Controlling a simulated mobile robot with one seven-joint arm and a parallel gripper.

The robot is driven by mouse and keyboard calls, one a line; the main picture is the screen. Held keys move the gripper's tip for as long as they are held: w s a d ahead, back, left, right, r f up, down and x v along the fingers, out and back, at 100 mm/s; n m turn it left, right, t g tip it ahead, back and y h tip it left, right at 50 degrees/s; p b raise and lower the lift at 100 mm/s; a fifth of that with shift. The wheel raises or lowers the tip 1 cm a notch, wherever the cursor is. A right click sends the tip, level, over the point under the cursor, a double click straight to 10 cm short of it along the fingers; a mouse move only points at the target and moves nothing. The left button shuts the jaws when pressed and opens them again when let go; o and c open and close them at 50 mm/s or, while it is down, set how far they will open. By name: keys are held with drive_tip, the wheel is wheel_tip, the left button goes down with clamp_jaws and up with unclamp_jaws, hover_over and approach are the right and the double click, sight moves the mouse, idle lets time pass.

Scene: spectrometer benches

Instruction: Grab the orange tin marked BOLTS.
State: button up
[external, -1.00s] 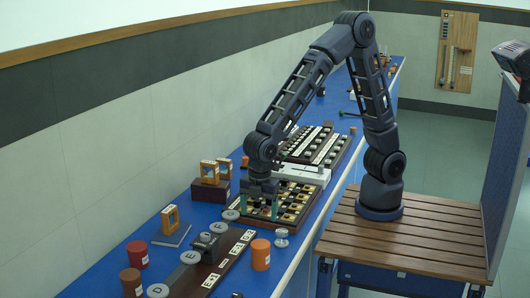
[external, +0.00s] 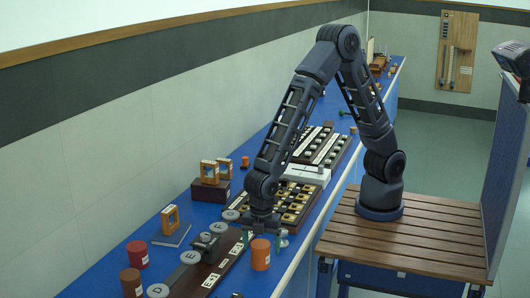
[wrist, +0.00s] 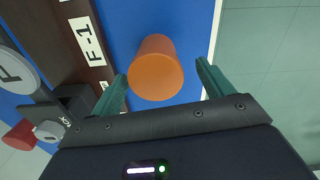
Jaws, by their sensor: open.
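An orange tin (external: 260,256) stands upright on the blue bench, right of the dark strip with white labels. Its pale label is too small to read, so I cannot tell whether it says BOLTS. In the wrist view the orange tin (wrist: 155,72) shows its plain round top, just beyond and between the green fingertips. My gripper (external: 264,240) is open and empty, close above and behind this tin. In the wrist view my gripper (wrist: 161,78) has a finger on each side of the tin's outline, with gaps both sides.
A small metal piece (external: 283,238) is close to the right finger. The dark labelled strip (external: 215,270) lies left of the orange tin. The bench edge is close on the right.

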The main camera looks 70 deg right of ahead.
drive_tip(key=f, duration=0.4)
drive_tip(key=shift+w+f, duration=0.15)
drive_tip(key=shift+w, duration=0.1)
drive_tip(key=c, duration=1.1)
